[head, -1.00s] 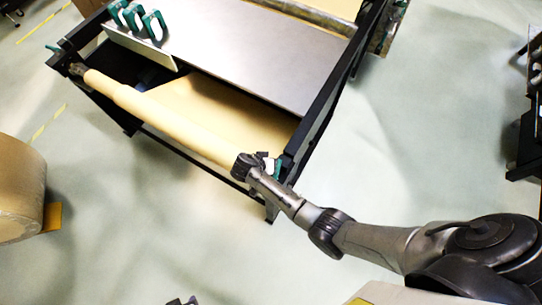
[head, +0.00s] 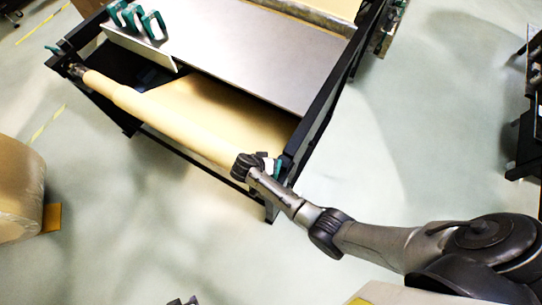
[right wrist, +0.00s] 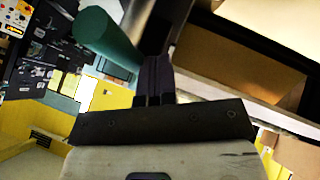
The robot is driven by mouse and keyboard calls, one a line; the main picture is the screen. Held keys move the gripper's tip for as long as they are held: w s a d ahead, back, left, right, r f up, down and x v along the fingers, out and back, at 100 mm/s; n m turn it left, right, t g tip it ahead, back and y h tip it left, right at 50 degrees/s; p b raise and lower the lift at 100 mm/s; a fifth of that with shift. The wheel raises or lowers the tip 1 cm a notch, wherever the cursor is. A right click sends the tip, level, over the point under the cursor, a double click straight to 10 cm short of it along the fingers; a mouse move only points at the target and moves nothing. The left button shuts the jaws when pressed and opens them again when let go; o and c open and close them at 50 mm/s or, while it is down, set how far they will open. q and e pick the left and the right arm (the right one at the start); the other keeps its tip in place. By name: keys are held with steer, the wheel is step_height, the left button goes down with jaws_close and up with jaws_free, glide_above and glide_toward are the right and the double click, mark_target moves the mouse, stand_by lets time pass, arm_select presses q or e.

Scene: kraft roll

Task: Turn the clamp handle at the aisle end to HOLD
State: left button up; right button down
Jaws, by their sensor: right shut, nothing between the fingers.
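A teal clamp handle (head: 277,169) sits at the near right end of the kraft roll (head: 170,117), on the dark table frame. In the right wrist view the teal handle (right wrist: 106,40) stands large, just left of the fingertips. My right gripper (head: 243,166) is at this end of the roll, close beside the handle. Its fingers (right wrist: 155,78) are shut with nothing between them. I cannot tell whether they touch the handle. Another teal handle (head: 53,49) is at the roll's far left end. A dark tip at the bottom edge may be my left gripper (head: 184,301); its jaws are unclear.
The table (head: 250,50) has a grey top and a black frame (head: 335,100). Several teal-handled tools (head: 135,18) stand on its far left. A large brown roll (head: 18,190) stands on the floor at left.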

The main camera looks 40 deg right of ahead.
steer(key=v, duration=0.7)
steer(key=shift+a+r+b, duration=0.15)
steer(key=shift+a+b, duration=0.05)
steer(key=shift+b, duration=0.2)
stand_by(0.5)
